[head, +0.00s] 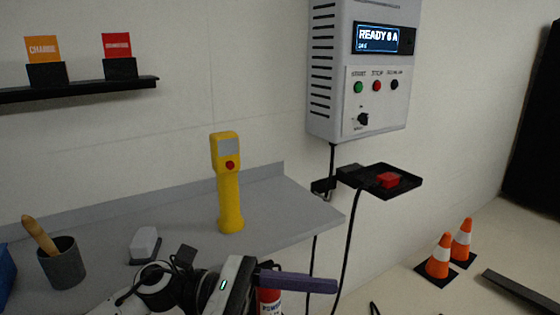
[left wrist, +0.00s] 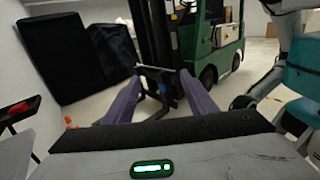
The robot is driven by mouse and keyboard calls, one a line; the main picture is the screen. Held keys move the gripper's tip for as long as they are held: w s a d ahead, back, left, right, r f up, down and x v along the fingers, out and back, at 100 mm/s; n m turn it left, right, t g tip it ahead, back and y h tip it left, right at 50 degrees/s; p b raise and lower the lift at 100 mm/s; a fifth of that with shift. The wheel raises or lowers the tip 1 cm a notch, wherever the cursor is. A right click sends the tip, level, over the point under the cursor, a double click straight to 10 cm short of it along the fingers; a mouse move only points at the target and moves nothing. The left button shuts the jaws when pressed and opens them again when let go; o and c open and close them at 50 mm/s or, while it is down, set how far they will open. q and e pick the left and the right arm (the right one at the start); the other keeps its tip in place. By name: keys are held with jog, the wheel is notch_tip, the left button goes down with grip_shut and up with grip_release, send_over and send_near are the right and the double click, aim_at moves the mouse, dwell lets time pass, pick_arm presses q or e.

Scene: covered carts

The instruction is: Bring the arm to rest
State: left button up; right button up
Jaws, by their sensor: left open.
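My left gripper (head: 333,286) reaches in from the lower left of the head view, in front of the grey shelf's right end. Its purple-grey fingers point right and overlap in that view. In the left wrist view the two fingers of my left gripper (left wrist: 160,78) stand well apart with nothing held between them. The gripper is open and empty. My right gripper is in neither view.
The grey shelf (head: 185,262) holds a yellow handheld device (head: 231,190) and a dark cup (head: 62,264). A wall control box (head: 340,80) and black tray (head: 408,184) are right. Orange cones (head: 438,257) stand on the floor. A green forklift (left wrist: 215,40) stands beyond the fingers.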

pick_arm(q)
jog(key=w+a+f+m+t+y, duration=0.2)
jog(key=a+f+m+t+y, duration=0.25)
jog(key=m, duration=0.65)
jog(key=w+a+f+m+t+y, duration=0.1)
jog(key=w+a+f+m+t, duration=0.15)
jog(key=f+m+t, duration=0.65)
jog(key=w+a+f+m+t+y, duration=0.1)
jog(key=a+f+m+t+y, duration=0.25)
jog(key=m, duration=1.05)
jog(key=s+a+f+n+g+y, duration=0.2)
jog(key=s+a+f+n, duration=0.3)
jog(key=f, duration=0.5)
jog(key=s+a+f+n+g+y, duration=0.3)
jog(key=s+a+f+n+y, duration=0.1)
jog(key=s+f+n, duration=0.6)
jog(key=shift+s+a+f, duration=0.3)
jog(key=shift+s+a, duration=0.25)
jog(key=shift+s, duration=0.6)
